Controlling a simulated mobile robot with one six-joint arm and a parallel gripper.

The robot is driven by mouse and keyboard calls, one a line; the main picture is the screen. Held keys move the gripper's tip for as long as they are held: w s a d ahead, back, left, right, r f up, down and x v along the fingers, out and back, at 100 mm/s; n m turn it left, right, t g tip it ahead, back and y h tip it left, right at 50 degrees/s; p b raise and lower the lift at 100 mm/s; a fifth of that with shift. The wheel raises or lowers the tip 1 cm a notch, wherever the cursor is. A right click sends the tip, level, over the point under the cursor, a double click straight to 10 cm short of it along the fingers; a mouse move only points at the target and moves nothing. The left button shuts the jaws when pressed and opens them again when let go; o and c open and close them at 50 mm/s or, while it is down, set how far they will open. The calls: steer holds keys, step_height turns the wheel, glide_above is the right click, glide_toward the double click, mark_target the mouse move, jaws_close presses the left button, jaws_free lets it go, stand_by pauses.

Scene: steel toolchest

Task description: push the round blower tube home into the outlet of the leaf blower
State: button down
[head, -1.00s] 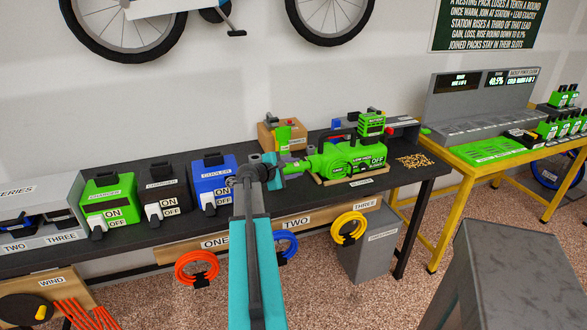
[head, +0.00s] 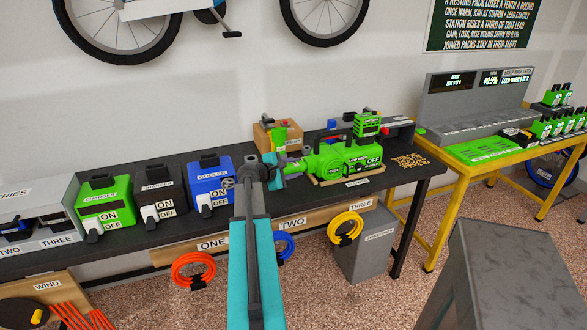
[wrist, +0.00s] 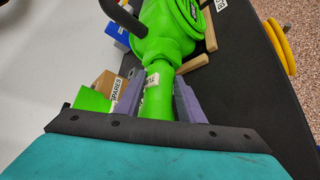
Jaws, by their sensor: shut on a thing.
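The green leaf blower (head: 338,160) sits on a wooden cradle on the dark bench, its outlet facing left toward my gripper. My gripper (head: 280,172) is shut on the green round blower tube (head: 294,165). In the wrist view the tube (wrist: 157,100) lies between the two grey fingers (wrist: 156,98), with a white label on its side. Its far end lines up with and meets the outlet neck of the blower (wrist: 165,40). I cannot tell how deep the tube sits in the outlet. The tube's near end is hidden behind my gripper's body.
A cardboard spares box (head: 270,136) with a green part stands just behind the tube. A blue charger (head: 210,182) stands left of my gripper. Orange (head: 193,270) and yellow (head: 346,228) coils hang at the bench front. A yellow-framed table (head: 470,165) stands at right.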

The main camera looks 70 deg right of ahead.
steer(key=shift+s+d, duration=0.45)
steer(key=shift+s, duration=0.15)
stand_by(0.3)
steer(key=c, duration=1.1)
jaws_free()
steer(key=b+v, duration=0.1)
steer(key=v, duration=1.2)
steer(key=shift+a+b, duration=0.35)
steer(key=shift+b, duration=0.05)
steer(key=shift+w+r, duration=0.1)
steer(key=shift+r, duration=0.05)
